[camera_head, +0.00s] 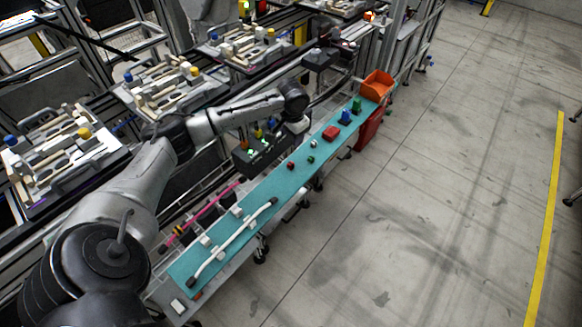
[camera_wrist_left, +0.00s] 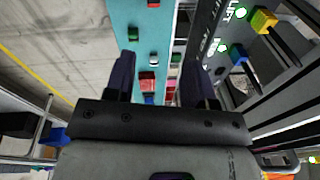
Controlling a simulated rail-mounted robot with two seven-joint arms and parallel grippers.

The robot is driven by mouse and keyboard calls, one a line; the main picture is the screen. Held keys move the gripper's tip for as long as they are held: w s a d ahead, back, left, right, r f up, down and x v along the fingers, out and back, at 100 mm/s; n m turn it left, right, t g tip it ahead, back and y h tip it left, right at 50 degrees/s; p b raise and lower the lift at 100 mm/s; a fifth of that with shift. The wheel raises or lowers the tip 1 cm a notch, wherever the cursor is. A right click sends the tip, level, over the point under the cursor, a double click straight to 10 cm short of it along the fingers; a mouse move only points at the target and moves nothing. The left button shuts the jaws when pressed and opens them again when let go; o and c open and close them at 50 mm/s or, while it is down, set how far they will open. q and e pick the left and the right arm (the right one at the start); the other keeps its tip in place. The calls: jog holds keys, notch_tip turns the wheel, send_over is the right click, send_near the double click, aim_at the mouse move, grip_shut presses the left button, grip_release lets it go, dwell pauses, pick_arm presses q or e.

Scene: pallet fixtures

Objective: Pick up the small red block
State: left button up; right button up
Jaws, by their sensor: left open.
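The small red block (camera_head: 291,165) sits on the teal top of the long narrow table (camera_head: 225,222), near its middle. In the left wrist view the small red block (camera_wrist_left: 153,3) shows only partly, at the top edge. My left gripper (camera_head: 299,126) is above the table's inner side, up and to the right of the block in the head view, apart from it. In the left wrist view its two fingers (camera_wrist_left: 157,62) are spread, with nothing held between them. My right gripper is not in view.
Near the block are a small green block (camera_head: 311,160), a white piece (camera_head: 313,143) and a larger red block (camera_head: 331,133). Farther are blue (camera_head: 345,117) and green (camera_head: 357,104) items and an orange bin (camera_head: 377,85). A white bar (camera_head: 232,240) lies at the near end.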

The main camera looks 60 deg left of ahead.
pick_arm(q)
jog(key=n+h, duration=0.1)
jog(key=n, duration=0.1)
jog(key=b, duration=0.3)
send_over(290, 164)
jog(key=shift+g, duration=0.3)
jog(key=f, duration=0.9)
jog(key=shift+s+a+f, duration=0.15)
jog(key=shift+a+f, duration=0.1)
jog(key=shift+f, duration=0.05)
jog(key=shift+d+f+b, duration=0.2)
jog(key=shift+f+b, duration=0.65)
jog(key=shift+f, duration=0.5)
jog(key=shift+d+f+b, duration=0.15)
jog(key=shift+f+b, duration=0.7)
jog(key=shift+f, duration=0.45)
jog(key=shift+r, duration=0.1)
grip_shut()
